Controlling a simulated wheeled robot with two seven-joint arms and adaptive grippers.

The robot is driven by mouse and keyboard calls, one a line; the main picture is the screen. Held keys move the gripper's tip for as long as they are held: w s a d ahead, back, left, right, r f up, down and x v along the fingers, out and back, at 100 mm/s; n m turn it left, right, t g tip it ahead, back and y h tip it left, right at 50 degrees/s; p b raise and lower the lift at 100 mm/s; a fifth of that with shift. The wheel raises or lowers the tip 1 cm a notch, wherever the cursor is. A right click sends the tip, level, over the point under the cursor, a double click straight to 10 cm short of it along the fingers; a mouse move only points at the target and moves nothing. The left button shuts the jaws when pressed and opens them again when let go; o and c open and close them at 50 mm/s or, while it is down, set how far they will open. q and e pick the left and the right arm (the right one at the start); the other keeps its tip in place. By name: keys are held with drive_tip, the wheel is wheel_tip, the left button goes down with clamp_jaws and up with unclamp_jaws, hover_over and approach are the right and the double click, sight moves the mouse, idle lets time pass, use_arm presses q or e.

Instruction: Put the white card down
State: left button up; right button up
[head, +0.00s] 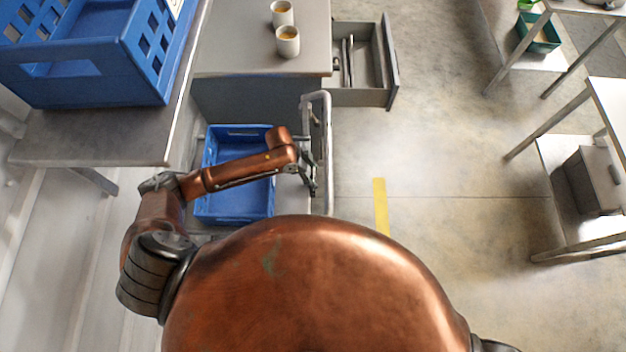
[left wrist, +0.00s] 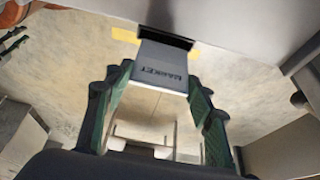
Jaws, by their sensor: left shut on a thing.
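My left gripper (head: 309,178) is just right of the shallow blue crate, beside a grey tubular handle. In the left wrist view, my left gripper (left wrist: 159,82) is shut on a card (left wrist: 162,60). The card is pale grey to white, with dark lettering that seems to read MARKET and a dark strip along its far edge. Its sides lie between the two green-padded fingers. I cannot make out the card in the head view. My right gripper is not in view.
A shallow blue crate (head: 233,207) sits low within the tubular frame (head: 328,140). Beyond it stands a grey counter (head: 235,45) with two cups (head: 287,41) and an open drawer (head: 391,85). A big blue crate (head: 95,75) is on the left table.

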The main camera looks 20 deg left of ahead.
use_arm(q)
wheel_tip(320, 180, down, 4)
drive_tip(key=shift+f+b, duration=0.15)
drive_tip(key=shift+b, duration=0.25)
drive_tip(key=o, duration=1)
drive_tip(key=shift+o, duration=0.2)
drive_tip(key=p+v, duration=0.2)
drive_tip(key=v, duration=1)
